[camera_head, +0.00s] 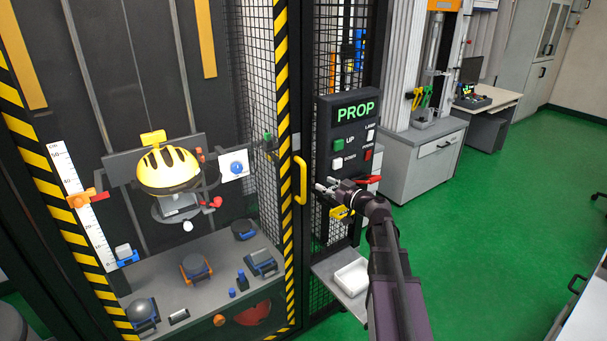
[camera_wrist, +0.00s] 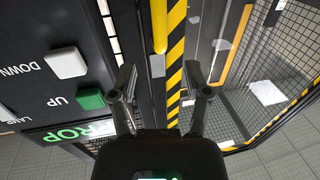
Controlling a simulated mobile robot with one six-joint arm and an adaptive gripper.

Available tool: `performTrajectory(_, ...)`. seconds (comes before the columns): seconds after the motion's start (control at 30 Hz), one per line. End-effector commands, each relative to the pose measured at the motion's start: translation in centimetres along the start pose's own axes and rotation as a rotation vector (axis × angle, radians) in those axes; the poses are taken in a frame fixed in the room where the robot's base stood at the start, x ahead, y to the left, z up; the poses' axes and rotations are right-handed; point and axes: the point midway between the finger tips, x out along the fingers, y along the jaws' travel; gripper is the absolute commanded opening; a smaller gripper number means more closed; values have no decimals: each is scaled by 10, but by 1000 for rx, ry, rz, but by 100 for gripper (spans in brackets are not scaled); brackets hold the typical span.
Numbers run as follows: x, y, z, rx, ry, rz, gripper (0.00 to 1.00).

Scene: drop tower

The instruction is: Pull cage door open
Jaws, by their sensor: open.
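The cage door (camera_head: 282,100) has a black frame with yellow-black hazard stripes and appears closed against the dark post on its right. Its yellow handle (camera_head: 301,181) is a vertical bar on the door's right edge. In the wrist view the handle (camera_wrist: 159,25) runs in from the top, beside the striped edge. My gripper (camera_head: 326,186) is open and empty, to the right of the handle and in front of the control panel's lower part. In the wrist view my gripper (camera_wrist: 160,76) has its fingertips spread either side of the handle's line, with the bar beyond them. No contact shows.
The control panel (camera_head: 353,125) with PROP display and buttons stands right of the door, close to my gripper. A small shelf with a white tray (camera_head: 351,278) is below. Inside the cage is a yellow helmet (camera_head: 168,169) on a carriage. Green floor (camera_head: 480,230) is open to the right.

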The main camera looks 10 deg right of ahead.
Motion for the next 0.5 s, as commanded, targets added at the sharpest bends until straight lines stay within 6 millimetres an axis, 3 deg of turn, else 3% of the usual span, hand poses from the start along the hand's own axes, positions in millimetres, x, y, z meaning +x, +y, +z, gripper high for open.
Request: performTrajectory(0.5,79,1,0,0,0,-1,62)
